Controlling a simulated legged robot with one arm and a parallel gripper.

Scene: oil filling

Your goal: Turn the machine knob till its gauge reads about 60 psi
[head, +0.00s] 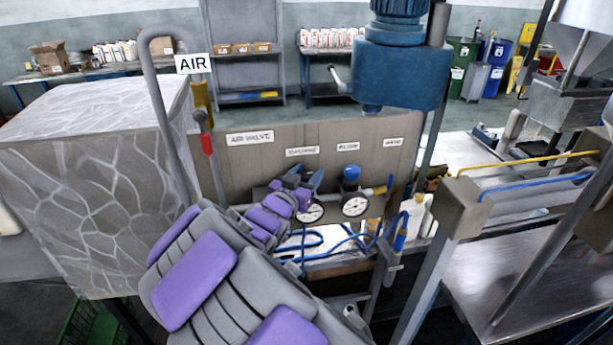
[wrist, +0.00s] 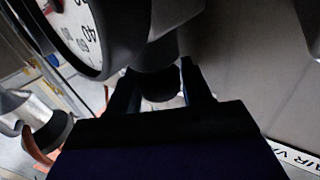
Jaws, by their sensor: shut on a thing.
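The panel (head: 260,158) carries two round white gauges. The left gauge (head: 311,211) is beside my gripper (head: 298,182); it also shows large at the upper left of the wrist view (wrist: 86,38), with a 40 mark visible. Its needle reading cannot be made out. In the wrist view, the fingers of my gripper (wrist: 158,75) are on either side of a dark knob (wrist: 160,87) next to the gauge and are shut on it. In the head view my gripper hides this knob.
The right gauge (head: 354,206) has a blue knob (head: 351,173) above it. Blue hoses (head: 335,238) hang below. A red-handled valve (head: 207,144) is on the pipe at left. A large blue machine head (head: 400,75) overhangs the panel. Metal frame posts stand at right.

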